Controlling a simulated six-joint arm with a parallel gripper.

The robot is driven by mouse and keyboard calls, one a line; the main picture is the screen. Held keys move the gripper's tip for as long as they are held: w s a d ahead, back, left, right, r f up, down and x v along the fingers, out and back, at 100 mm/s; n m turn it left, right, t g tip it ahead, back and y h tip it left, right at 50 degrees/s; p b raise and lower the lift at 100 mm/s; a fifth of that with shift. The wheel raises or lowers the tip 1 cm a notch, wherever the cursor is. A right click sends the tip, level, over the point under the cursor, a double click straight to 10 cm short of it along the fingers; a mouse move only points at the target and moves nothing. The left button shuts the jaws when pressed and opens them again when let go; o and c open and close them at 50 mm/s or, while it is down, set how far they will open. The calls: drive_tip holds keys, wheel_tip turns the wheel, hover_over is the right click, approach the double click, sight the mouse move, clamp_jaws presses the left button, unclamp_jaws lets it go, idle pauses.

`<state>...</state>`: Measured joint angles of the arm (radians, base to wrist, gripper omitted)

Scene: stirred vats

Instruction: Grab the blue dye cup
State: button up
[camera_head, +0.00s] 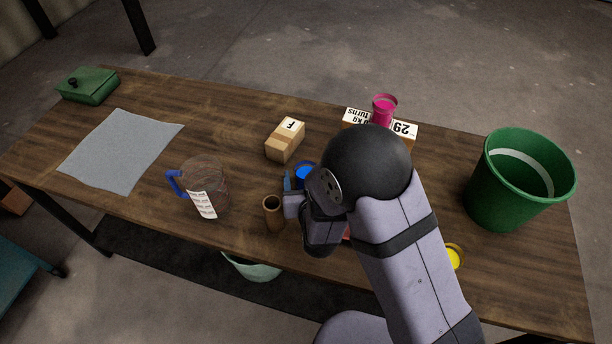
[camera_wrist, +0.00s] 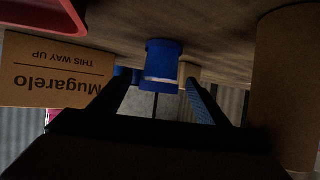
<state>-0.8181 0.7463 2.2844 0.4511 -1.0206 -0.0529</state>
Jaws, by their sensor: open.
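The blue dye cup (camera_head: 306,169) stands on the wooden table, partly hidden by my gripper and arm in the head view. In the wrist view, which shows the scene upside down, the blue cup (camera_wrist: 163,62) is upright, centred between my two fingers. My gripper (camera_head: 290,184) is open, low over the table on the near left side of the cup. In the wrist view my gripper (camera_wrist: 158,84) has its fingers spread to either side of the cup. I cannot tell whether the fingertips reach around it. Nothing is held.
A brown tube (camera_head: 274,214) stands close beside my gripper. A jug (camera_head: 208,190) is further left, a small carton (camera_head: 285,141) behind. A yellow cup (camera_head: 456,257) and green bucket (camera_head: 500,195) are right.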

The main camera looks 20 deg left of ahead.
drive_tip(key=shift+w, duration=0.15)
drive_tip(key=c, duration=1.2)
drive_tip(key=shift+a, duration=0.1)
drive_tip(key=shift+c, duration=0.2)
drive_tip(key=shift+r, duration=0.15)
drive_tip(key=shift+r, duration=4.85)
